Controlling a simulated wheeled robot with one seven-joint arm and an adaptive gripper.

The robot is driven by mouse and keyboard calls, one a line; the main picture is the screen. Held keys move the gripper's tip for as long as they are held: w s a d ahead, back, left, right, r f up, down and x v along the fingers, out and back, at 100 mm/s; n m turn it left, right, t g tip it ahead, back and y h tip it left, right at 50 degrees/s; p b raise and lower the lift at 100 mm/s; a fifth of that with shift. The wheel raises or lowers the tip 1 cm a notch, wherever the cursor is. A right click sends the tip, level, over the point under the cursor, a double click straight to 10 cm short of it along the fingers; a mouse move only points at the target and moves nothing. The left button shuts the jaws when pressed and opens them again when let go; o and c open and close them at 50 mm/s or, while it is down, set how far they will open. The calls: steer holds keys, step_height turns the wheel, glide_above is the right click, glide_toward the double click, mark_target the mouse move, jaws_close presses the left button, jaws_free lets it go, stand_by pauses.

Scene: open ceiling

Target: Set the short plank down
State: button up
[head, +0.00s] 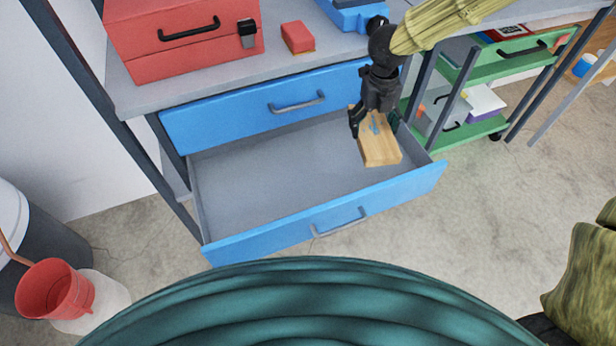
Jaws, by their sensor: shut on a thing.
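The short plank (381,150) is a light wooden board with a small blue mark on its upper face. It is in the right part of the open blue drawer (265,192), tilted in the picture with its near end toward the drawer front. My gripper (372,120) is shut on the plank from above, near its far end. Whether the plank's underside touches the drawer floor cannot be told. The rest of the drawer's grey floor looks empty.
A closed blue drawer (245,112) sits just above the open one. A red toolbox (185,50) and a red block (298,38) stand on the grey bench top. A green cart (480,70) is at the right. A red bucket (45,292) is at the lower left.

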steer(key=m, duration=0.1)
steer(key=m+b, duration=0.1)
steer(key=m, duration=0.1)
steer(key=w+f+m+b, duration=0.1)
steer(key=m, duration=0.1)
steer(key=m+b, duration=0.1)
steer(key=f+m+b, duration=0.1)
steer(key=m, duration=0.1)
steer(key=shift+w+f+m+b, duration=0.15)
steer(key=shift+m+b, duration=0.15)
steer(key=shift+b, duration=0.05)
steer(key=shift+w+d+f+m+b, duration=0.15)
steer(key=shift+f+m+b, duration=1.1)
steer(key=shift+f, duration=1.4)
steer(key=shift+w+a+f+m+b, duration=0.15)
steer(key=shift+f+m+b, duration=0.8)
steer(key=shift+f+b, duration=1.15)
steer(key=shift+w+d+f+m+b, duration=0.15)
steer(key=shift+f+m+b, duration=0.85)
steer(key=shift+f, duration=2.15)
steer(key=shift+f, duration=0.15)
steer(key=o, duration=1.2)
steer(key=shift+c, duration=0.2)
step_height(320, 180, up, 12)
steer(key=p, duration=0.2)
steer(key=shift+p, duration=0.3)
